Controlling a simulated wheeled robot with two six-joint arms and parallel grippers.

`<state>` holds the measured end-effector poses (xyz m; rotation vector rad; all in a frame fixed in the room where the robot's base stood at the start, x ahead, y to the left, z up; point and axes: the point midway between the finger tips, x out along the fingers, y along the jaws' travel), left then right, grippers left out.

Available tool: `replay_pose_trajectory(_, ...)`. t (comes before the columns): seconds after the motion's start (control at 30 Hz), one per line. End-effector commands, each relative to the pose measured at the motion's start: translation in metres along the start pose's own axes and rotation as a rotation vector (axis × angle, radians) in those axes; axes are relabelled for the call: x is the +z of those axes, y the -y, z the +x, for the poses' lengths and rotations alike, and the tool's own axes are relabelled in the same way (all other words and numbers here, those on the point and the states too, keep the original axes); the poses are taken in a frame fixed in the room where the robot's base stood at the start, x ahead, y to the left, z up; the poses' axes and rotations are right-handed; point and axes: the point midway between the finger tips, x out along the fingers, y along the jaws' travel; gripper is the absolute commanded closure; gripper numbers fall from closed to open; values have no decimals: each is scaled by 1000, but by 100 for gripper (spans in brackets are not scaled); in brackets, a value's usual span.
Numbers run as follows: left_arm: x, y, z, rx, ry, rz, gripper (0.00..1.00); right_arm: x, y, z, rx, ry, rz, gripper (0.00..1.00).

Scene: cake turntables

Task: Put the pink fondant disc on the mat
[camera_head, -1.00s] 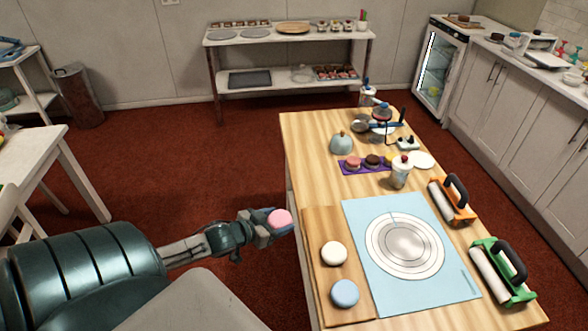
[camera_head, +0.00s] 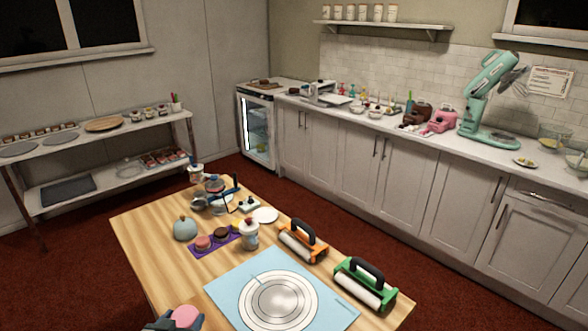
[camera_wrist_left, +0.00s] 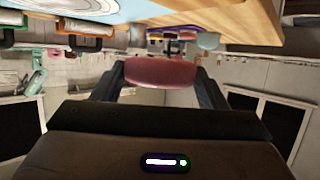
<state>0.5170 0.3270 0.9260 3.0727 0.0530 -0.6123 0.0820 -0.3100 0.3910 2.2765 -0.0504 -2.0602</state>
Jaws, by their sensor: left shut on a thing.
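The pink fondant disc (camera_head: 186,316) is at the bottom edge of the head view, held in my left gripper (camera_head: 176,322). In the left wrist view the disc (camera_wrist_left: 160,72) sits between the two fingers of the gripper (camera_wrist_left: 160,80), which are shut on it. The light blue mat (camera_head: 222,288) lies on the wooden table, with a round grey and white turntable pattern (camera_head: 278,300) in its middle. The held disc is left of the mat and apart from it in the picture. My right gripper is not in view.
A green-handled roller (camera_head: 364,284) and an orange-handled roller (camera_head: 302,242) lie right of and behind the mat. The table's left part (camera_head: 150,262) is bare.

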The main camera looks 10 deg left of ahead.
Motion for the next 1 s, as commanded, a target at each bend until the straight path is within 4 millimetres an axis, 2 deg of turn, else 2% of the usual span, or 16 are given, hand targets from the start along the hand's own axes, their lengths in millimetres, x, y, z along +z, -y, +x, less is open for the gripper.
replay_pose_trajectory(0.03, -11, -15, 3, -4, -9, -15, 59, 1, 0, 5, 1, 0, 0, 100)
replay_pose_trajectory(0.3, -66, -79, 2, -6, -8, -14, 59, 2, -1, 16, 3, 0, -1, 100)
replay_pose_trajectory(0.5, -98, -111, -6, 16, -5, 0, 59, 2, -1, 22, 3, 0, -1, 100)
replay_pose_trajectory(0.73, -113, -125, -12, 31, -1, 14, 59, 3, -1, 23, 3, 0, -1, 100)
replay_pose_trajectory(1.0, -106, -123, -12, 29, 2, 16, 59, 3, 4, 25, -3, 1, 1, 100)
